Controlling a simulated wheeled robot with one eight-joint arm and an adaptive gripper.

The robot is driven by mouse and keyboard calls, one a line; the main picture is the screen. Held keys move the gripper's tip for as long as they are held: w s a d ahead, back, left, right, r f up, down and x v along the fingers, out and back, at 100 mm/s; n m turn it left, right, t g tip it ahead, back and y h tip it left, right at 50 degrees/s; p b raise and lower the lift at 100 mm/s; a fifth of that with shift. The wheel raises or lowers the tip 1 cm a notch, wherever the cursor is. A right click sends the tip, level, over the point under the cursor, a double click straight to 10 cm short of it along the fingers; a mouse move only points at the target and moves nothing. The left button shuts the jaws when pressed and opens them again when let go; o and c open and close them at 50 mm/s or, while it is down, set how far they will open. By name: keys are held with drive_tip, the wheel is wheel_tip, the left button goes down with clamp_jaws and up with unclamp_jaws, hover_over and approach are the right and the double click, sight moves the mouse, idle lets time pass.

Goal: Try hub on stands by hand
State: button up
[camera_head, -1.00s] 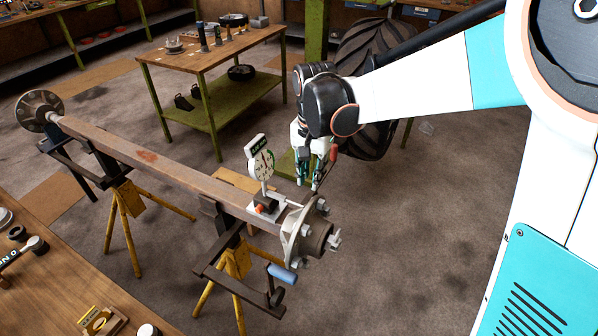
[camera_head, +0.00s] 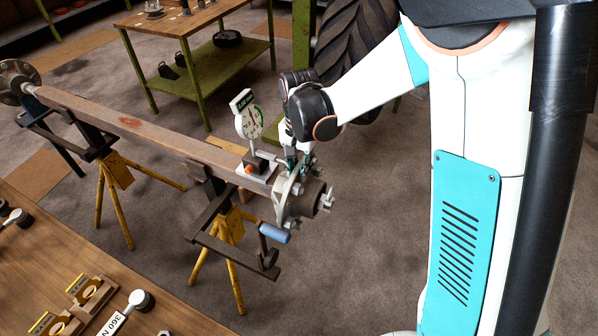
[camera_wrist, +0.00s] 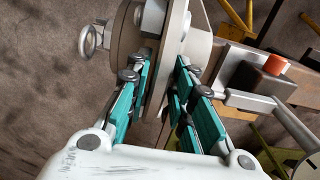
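The hub (camera_head: 312,200), a brown drum with studs and a pale flange, sits at the near end of the long brown axle beam (camera_head: 150,128). The axle rests level on two yellow stands (camera_head: 228,232). My gripper (camera_head: 297,172) points down at the top of the hub. In the wrist view, the teal fingers of my gripper (camera_wrist: 165,65) stand apart on both sides of the pale flange (camera_wrist: 165,60) rim. Firm contact on both sides does not show. A dial gauge (camera_head: 250,124) stands on the axle beside the hub, with its rod reaching toward the flange.
A blue-handled crank (camera_head: 275,233) sticks out below the hub. A wooden bench (camera_head: 40,240) with tools fills the lower left. A green-framed table (camera_head: 185,20) and a large tyre (camera_head: 350,40) stand behind. The floor right of the hub is clear.

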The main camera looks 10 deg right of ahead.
drive_tip(key=shift+f, duration=0.45)
clamp_jaws()
drive_tip(key=shift+s+a+t+h, duration=0.4)
drive_tip(key=shift+s+a+t, duration=0.1)
drive_tip(key=shift+s+t, duration=0.15)
drive_tip(key=shift+s+a+f+t+h, duration=0.1)
drive_tip(key=shift+s+f+t+h, duration=0.05)
drive_tip(key=shift+s+t+h, duration=0.2)
unclamp_jaws()
drive_tip(key=shift+s+a, duration=0.1)
drive_tip(key=shift+a, duration=0.05)
